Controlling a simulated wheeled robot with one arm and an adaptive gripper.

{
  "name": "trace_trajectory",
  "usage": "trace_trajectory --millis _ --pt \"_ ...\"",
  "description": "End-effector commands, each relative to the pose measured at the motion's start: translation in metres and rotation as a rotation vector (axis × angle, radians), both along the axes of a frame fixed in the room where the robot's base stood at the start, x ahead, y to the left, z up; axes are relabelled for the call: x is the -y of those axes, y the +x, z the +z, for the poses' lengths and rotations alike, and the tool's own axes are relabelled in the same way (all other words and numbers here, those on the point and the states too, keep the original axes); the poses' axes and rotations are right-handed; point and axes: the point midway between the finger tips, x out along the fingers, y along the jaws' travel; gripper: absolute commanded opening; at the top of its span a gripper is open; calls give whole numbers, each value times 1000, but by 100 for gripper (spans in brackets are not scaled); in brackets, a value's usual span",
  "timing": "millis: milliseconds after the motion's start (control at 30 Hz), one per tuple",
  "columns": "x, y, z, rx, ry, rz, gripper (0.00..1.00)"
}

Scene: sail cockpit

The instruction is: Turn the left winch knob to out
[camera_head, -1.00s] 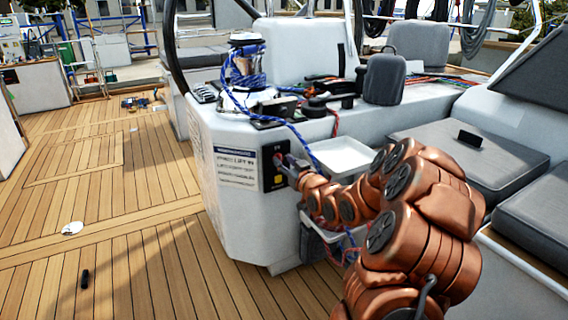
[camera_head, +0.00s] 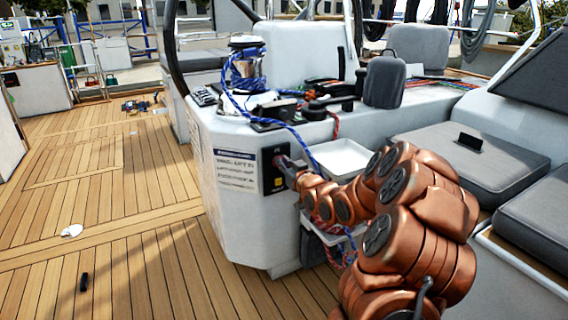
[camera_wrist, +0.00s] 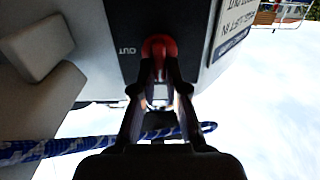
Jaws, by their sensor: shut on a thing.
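The left winch knob (camera_wrist: 158,46) is red and sits on a black panel (camera_wrist: 126,18) on the white console's front face. The word OUT shows beside the knob in the wrist view, which is upside down. My gripper (camera_wrist: 160,66) is shut on the knob, one finger on each side of it. In the head view my gripper (camera_head: 287,165) reaches the black panel (camera_head: 273,172) from the right and hides most of the knob. I cannot tell the knob's exact angle.
A label (camera_head: 237,169) is left of the panel. A winch (camera_head: 245,65) with blue rope (camera_head: 226,88) stands on top, and rope hangs near the gripper. A white tray (camera_head: 340,155) is right of the panel. Teak deck (camera_head: 120,240) is open at left.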

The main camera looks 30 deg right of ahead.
Motion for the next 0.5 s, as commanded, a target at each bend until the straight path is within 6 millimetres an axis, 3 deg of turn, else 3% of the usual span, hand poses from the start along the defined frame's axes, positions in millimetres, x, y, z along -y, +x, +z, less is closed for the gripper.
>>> trace_trajectory --millis 500 --pt "2 -1 4 3 69 -2 0"
